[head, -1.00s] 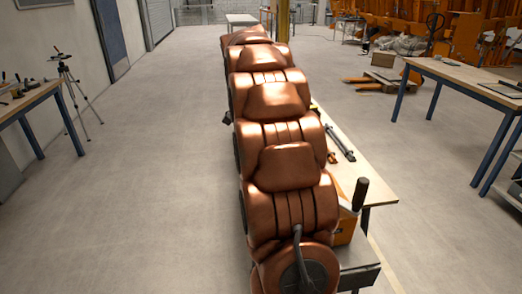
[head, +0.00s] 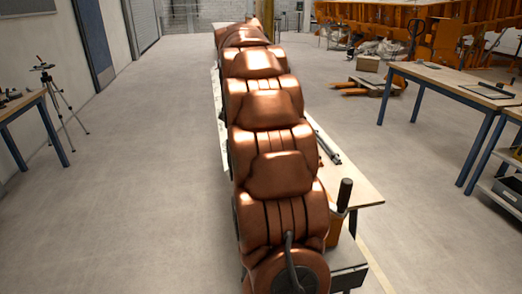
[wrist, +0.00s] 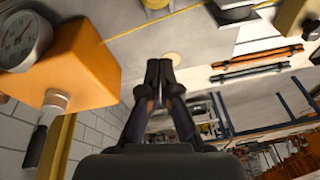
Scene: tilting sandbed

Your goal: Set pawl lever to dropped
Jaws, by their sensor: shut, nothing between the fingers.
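An upright lever with a black grip (head: 345,192) stands by an orange block (head: 334,228) at the near right of the workbench, beside my arm. In the wrist view, the orange block (wrist: 85,68) is at upper left, with a pale metal boss (wrist: 56,100) and a dark grip (wrist: 37,146) below it. I take this grip for the pawl lever, but cannot be sure. My gripper (wrist: 159,68) is shut and empty, to the right of the block and apart from it. In the head view my arm hides the gripper.
A round dial gauge (wrist: 20,38) is by the block. Dark and orange bars (wrist: 255,70) lie on the workbench (head: 365,192). My arm covers much of the bench in the head view. A side table (head: 440,78) stands at right.

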